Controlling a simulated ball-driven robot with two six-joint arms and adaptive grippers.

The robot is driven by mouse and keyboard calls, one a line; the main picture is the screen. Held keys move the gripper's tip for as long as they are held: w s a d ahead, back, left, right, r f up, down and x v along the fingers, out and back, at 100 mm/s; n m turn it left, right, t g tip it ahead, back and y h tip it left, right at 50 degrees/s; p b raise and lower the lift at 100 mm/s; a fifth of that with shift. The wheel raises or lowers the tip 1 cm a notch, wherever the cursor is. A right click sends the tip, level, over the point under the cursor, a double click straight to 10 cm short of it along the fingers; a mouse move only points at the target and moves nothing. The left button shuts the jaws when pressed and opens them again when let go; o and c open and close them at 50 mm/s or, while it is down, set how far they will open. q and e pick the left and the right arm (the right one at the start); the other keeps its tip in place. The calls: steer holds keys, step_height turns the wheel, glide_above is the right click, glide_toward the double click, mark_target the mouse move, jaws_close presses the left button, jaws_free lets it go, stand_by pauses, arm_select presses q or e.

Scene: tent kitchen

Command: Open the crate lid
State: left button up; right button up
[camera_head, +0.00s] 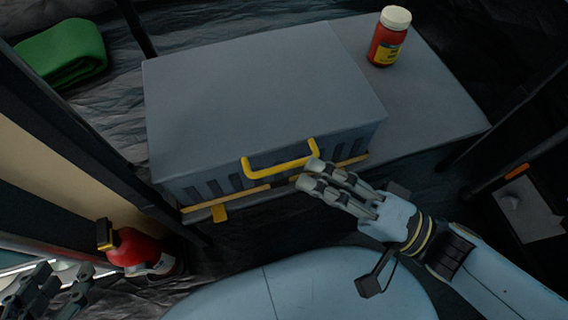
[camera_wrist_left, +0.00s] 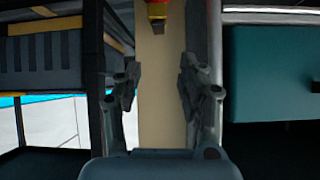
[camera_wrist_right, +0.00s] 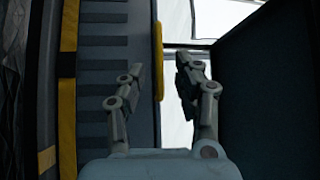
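The grey crate's lid (camera_head: 255,95) is flat and looks closed in the head view. A yellow handle (camera_head: 262,171) stands out from its front edge; it also shows as a vertical yellow bar in the right wrist view (camera_wrist_right: 158,62). My right gripper (camera_head: 310,174) is open, with its fingertips at the right end of the handle. In the right wrist view its two fingers (camera_wrist_right: 154,84) lie to either side of the bar's line; contact cannot be told. My left gripper (camera_head: 58,285) is at the lower left, away from the crate, open and empty in the left wrist view (camera_wrist_left: 160,85).
A red jar with a white cap (camera_head: 389,38) stands on the grey surface right of the lid. A green folded item (camera_head: 62,52) lies at the back left. Dark poles flank the crate.

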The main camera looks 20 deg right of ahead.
mark_target(284, 165)
steer(key=b+x, duration=0.1)
steer(key=x, duration=0.3)
steer(key=shift+w+a, duration=0.2)
arm_select(q)
steer(key=shift+w+d+r+t, duration=0.15)
steer(key=shift+w+r+t, duration=0.45)
steer(key=shift+r+t, duration=0.2)
steer(key=shift+w+d+r+t, duration=0.15)
steer(key=shift+w+r+t, duration=0.45)
steer(key=shift+r+t, duration=0.15)
arm_select(e)
steer(key=shift+w+a, duration=0.25)
arm_select(q)
steer(key=shift+f, duration=0.1)
arm_select(e)
jaws_close()
